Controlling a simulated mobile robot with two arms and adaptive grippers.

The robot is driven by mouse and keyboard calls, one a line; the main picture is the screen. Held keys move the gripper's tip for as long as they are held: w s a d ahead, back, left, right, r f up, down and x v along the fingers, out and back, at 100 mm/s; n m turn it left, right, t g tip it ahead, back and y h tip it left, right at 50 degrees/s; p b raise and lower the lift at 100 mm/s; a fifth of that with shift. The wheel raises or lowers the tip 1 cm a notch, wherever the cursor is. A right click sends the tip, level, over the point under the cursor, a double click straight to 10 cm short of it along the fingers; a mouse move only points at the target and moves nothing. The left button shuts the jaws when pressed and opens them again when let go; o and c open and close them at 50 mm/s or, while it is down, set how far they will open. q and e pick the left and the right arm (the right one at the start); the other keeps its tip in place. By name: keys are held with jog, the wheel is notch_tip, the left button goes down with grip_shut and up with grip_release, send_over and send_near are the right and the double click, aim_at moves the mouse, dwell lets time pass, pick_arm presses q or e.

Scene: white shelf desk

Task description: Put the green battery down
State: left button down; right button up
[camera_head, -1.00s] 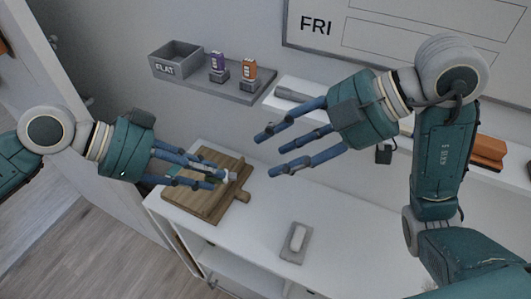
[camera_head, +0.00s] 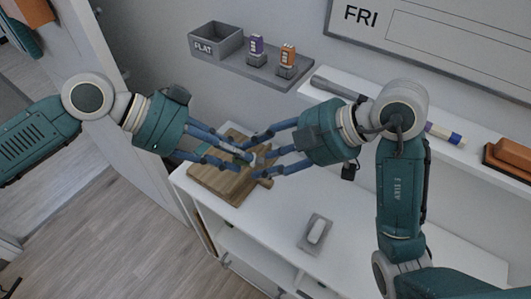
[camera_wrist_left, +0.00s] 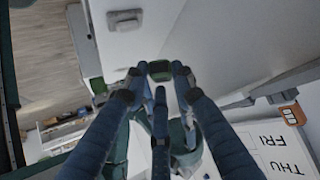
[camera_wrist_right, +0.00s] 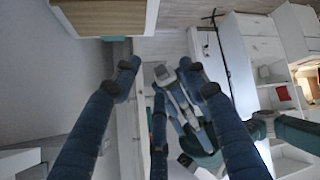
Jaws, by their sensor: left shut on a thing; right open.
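The green battery (camera_wrist_left: 159,69) shows in the left wrist view as a small green end between the fingertips of my left gripper (camera_wrist_left: 156,78). My left gripper (camera_head: 247,157) is shut on it, in the air in front of the wooden board. In the head view the battery is mostly hidden by the fingers. My right gripper (camera_head: 258,157) is open, its fingers pointing left and close to the left fingertips. In the right wrist view the left fingers show between and beyond the open right fingers (camera_wrist_right: 166,80). I cannot tell whether the right fingers touch the battery.
A grey shelf holds a bin marked FLAT (camera_head: 214,41), a purple battery (camera_head: 257,45) and an orange battery (camera_head: 288,54) in holders. The wooden board (camera_head: 222,184) lies on the white desk (camera_head: 270,215). A grey tray (camera_head: 315,234) holds a white object. Desk space around it is clear.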

jog(key=c, duration=1)
pick_arm(q)
jog(key=c, duration=1.4)
grip_release()
pick_arm(e)
grip_shut()
pick_arm(q)
jog(key=shift+o, duration=0.2)
